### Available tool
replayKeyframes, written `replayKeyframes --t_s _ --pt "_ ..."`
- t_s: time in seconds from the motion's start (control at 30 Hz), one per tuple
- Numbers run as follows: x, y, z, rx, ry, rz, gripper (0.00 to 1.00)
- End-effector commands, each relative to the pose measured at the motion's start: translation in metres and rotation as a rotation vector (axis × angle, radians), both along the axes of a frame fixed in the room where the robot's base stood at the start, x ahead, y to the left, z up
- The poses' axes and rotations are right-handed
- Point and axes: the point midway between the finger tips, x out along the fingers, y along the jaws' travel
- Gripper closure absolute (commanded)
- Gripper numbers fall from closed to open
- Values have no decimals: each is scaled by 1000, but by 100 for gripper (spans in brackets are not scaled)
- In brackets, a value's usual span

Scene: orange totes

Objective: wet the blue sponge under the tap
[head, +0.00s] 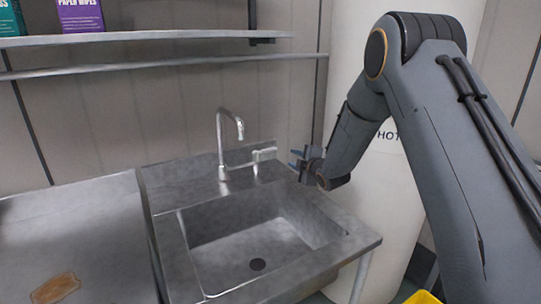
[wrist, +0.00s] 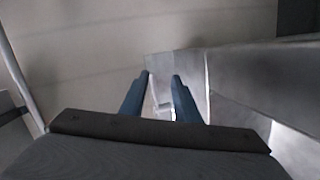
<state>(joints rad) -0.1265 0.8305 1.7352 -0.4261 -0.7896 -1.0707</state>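The metal tap (head: 226,145) with its curved spout stands at the back of the steel sink (head: 185,240). A pale block-like lever (head: 264,154) sits to the right of the spout. My gripper (head: 303,160) is just right of the lever, above the sink's back right corner. In the wrist view my gripper (wrist: 162,74) shows two dark blue fingers with a gap between them. A small pale piece (wrist: 163,106) shows in the gap; I cannot tell whether it is the lever. No sponge shows in either view. The sink basin looks empty, and no water stream is visible.
A shelf (head: 150,40) with a teal box and a purple box (head: 80,15) runs above. A white cylinder marked "HOT" (head: 385,200) stands right of the sink. A brown patch (head: 55,288) lies on the left counter (head: 75,225), otherwise clear. Something yellow (head: 422,297) shows bottom right.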

Motion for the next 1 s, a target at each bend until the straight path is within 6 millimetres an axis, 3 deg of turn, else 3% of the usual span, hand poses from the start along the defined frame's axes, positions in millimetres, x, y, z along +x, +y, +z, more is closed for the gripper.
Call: replayKeyframes --t_s 0.1,0.2,0.47,0.8,1.0 --pt "18 31 -9 -61 -167 104 71" --pt "25 47 -9 -93 -267 156 71" --pt "36 64 -8 -115 -344 193 71" --pt "75 90 -8 -114 -340 192 71" --pt "88 100 -9 -115 -339 192 71"
